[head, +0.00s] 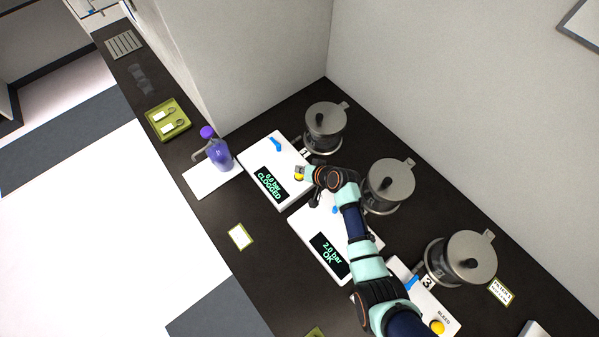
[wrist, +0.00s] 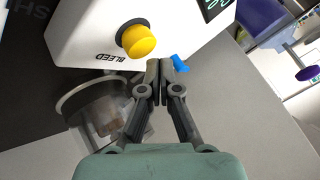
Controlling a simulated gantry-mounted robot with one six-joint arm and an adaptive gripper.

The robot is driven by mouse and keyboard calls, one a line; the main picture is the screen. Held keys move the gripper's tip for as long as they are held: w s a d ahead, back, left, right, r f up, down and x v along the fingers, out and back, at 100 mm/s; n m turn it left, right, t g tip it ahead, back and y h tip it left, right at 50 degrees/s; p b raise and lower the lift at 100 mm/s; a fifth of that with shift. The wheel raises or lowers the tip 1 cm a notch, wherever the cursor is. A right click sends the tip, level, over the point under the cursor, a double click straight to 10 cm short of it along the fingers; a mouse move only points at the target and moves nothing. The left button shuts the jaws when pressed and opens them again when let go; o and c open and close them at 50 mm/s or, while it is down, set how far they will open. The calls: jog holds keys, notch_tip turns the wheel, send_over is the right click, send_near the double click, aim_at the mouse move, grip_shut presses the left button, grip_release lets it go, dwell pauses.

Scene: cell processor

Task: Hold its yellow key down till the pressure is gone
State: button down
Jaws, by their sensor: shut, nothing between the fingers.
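The first unit (head: 252,151) is a white box whose display (head: 270,184) reads "0.0 bar CLOGGED". Its yellow key (head: 298,177) sits near its right corner, beside my gripper (head: 305,172). In the wrist view the yellow key (wrist: 138,41) stands out round from the white face above the word "BLEED". My gripper (wrist: 167,68) is shut and empty there, its fingertips just right of and below the key in the picture. I cannot tell whether the tips touch the box; they do not cover the key.
A second unit's display (head: 330,254) reads "2.0 bar OK". Lidded grey pots (head: 391,183) stand behind the units. A purple-capped bottle (head: 218,152) stands left on a white plate.

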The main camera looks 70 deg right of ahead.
aim_at(301, 175)
jog(key=shift+r, duration=0.1)
notch_tip(301, 175, up, 5)
jog(key=p, duration=0.4)
jog(key=shift+p, duration=0.35)
dwell(1.0)
